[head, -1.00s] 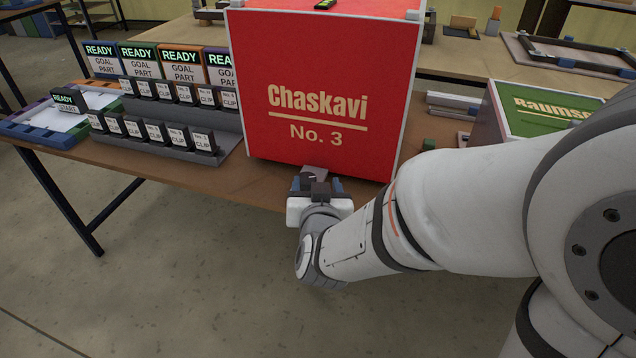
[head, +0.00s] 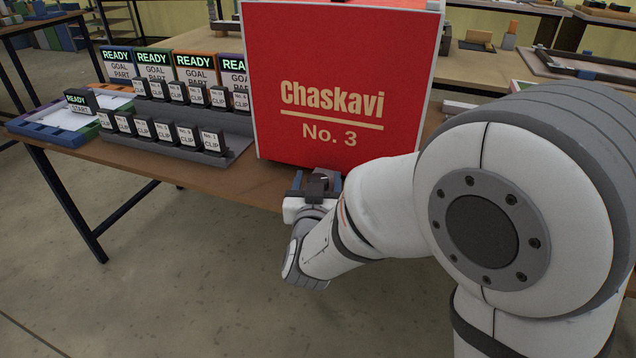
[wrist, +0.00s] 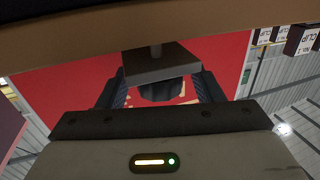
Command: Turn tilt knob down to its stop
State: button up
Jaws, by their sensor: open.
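The red lightbox (head: 335,65) marked "Chaskavi No. 3" stands on the table. My gripper (head: 317,181) is low in front of its front face, by the table's front edge. In the wrist view my gripper (wrist: 162,78) is open, one dark finger on each side of a grey block (wrist: 162,62) on a short stem. A dark round piece (wrist: 162,90) shows on the gripper side of this block. I cannot tell which of these is the tilt knob, nor whether the fingers touch it. The lightbox's red face (wrist: 75,75) shows behind.
Left of the lightbox, a grey stepped rack (head: 185,142) holds several CLIP blocks, with READY signs (head: 195,68) behind. A coloured-edged tray (head: 50,125) lies farther left. My arm hides much of the table at the right. The floor in front is clear.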

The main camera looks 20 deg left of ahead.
jog(key=shift+c, duration=0.2)
jog(key=c, duration=0.9)
jog(key=shift+d+f+n+y+b, duration=0.1)
jog(key=shift+n+y+b, duration=0.4)
jog(key=shift+y+b, duration=0.3)
jog(key=n+g+y+b, duration=0.1)
jog(key=y+b, duration=0.1)
jog(key=shift+f+n+b, duration=0.1)
jog(key=shift+n+b, duration=0.2)
jog(key=shift+n, duration=0.1)
jog(key=n+g+y+b, duration=0.1)
jog(key=n+y+b, duration=0.1)
jog(key=y, duration=0.1)
jog(key=shift+w+d+g+b, duration=0.1)
jog(key=shift+g+b, duration=0.25)
jog(key=shift+g, duration=0.05)
jog(key=n+g+y, duration=0.2)
jog(key=shift+r+y, duration=0.2)
jog(key=shift+y, duration=0.2)
jog(key=shift+r+n+g+y, duration=0.15)
jog(key=shift+n+g+y, duration=0.75)
jog(key=shift+g, duration=0.2)
jog(key=shift+n+g+p, duration=0.3)
jog(key=shift+g+p, duration=0.05)
jog(key=shift+g, duration=0.05)
